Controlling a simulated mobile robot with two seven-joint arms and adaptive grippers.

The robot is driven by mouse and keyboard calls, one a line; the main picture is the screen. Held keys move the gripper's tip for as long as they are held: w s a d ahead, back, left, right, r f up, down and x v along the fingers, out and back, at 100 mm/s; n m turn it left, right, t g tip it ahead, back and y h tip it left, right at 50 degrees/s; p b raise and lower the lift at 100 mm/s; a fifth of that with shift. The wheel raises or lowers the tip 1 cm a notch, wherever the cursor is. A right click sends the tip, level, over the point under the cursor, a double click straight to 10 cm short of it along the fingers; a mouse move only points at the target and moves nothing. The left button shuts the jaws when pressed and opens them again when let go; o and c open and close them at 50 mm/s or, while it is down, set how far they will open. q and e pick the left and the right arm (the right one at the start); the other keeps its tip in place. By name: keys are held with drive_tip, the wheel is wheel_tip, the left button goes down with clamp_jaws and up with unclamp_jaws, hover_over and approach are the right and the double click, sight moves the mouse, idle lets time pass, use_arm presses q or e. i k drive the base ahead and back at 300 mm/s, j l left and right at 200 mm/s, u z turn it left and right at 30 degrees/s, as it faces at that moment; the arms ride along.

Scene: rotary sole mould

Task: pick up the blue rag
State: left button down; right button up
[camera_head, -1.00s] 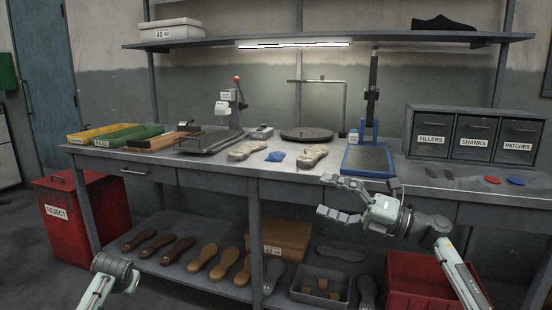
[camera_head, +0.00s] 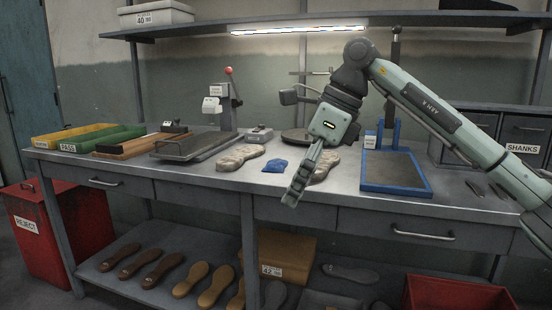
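The blue rag (camera_head: 275,166) lies crumpled on the grey workbench (camera_head: 215,181), between two pale sole-shaped pieces. My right gripper (camera_head: 296,192) points down over the front of the bench, just right of the rag in the picture. Its fingers are seen nearly edge-on, so their opening is unclear. The rag shows uncovered on the bench, apart from the fingers in the picture. My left gripper is out of view.
One pale sole piece (camera_head: 240,157) lies left of the rag; the other (camera_head: 326,164) is partly behind my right gripper. A blue-framed tray (camera_head: 397,189) stands right. A dark plate (camera_head: 195,146) and a lever press (camera_head: 229,103) stand left. A shelf (camera_head: 200,31) hangs above.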

sight(275, 166)
drive_tip(key=i, duration=1.25)
